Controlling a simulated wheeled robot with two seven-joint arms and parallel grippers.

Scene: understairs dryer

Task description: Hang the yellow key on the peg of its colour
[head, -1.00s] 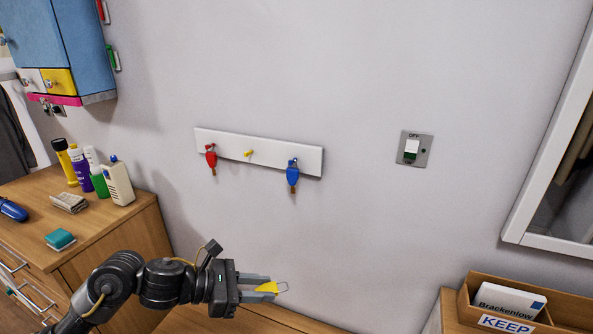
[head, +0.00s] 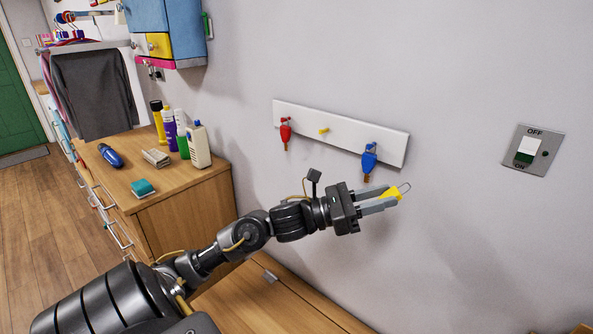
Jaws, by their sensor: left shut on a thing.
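My left gripper (head: 383,200) is shut on the yellow key (head: 391,193), whose wire loop sticks out beyond the fingertips to the right. The gripper is below and to the right of the white peg board (head: 340,142) on the wall. The yellow peg (head: 323,131) is in the board's middle and is bare. A red key (head: 286,132) hangs on the left peg and a blue key (head: 369,160) on the right peg, just above the gripper in the picture. My right gripper is not in view.
A wall switch (head: 532,149) marked OFF and ON is at the right. A wooden dresser (head: 190,195) with bottles, a cloth and a sponge stands at the left. A blue cabinet (head: 182,30) hangs above it. The wall around the board is clear.

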